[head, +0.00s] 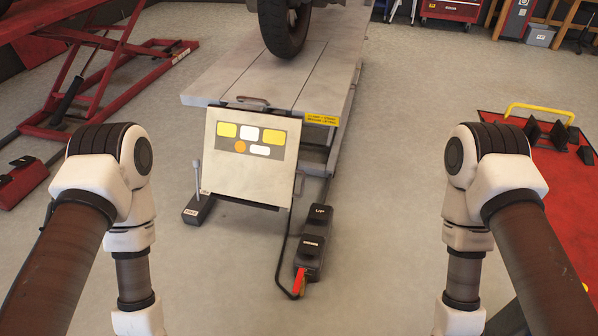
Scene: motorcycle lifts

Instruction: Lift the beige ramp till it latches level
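The beige ramp (240,180) is a flat panel with yellow, white and orange stickers, at the near end of the grey lift table (225,80). It slants steeply downward from that end and is not level with the table top. A dark handle (253,101) shows at its upper edge. Any latch is not clearly visible. My two arms come in from the left and right and bend down on either side of the ramp, apart from it. Both grippers are below the picture.
A black foot pedal unit (311,243) marked UP stands right of the ramp, with a cable. A small pedal with a lever (197,205) stands at its left. A motorcycle wheel (284,28) rests on the table. A red lift (110,75) and a red table (550,170) flank the clear floor.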

